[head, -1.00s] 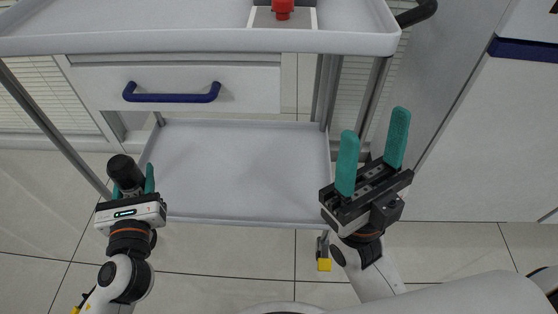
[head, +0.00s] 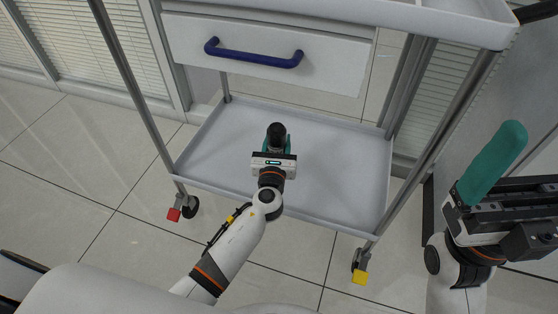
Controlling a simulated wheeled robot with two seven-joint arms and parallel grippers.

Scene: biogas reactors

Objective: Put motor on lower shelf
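The motor (head: 276,131) is a dark, rounded cylinder held between the green fingers of my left gripper (head: 276,145). My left gripper is shut on it and is over the middle of the lower shelf (head: 335,165). I cannot tell whether the motor touches the shelf surface. The lower shelf is a pale grey tray with a low rim, otherwise bare. My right gripper (head: 500,170) is at the right edge, outside the cart. One green finger shows clearly; its other finger is out of the picture, so its opening cannot be told.
The cart's drawer (head: 262,55) with a blue handle (head: 254,60) hangs above the shelf. Grey posts (head: 130,80) stand at the cart's sides. Casters with red (head: 174,214) and yellow (head: 360,277) brakes are below. The tiled floor in front is clear.

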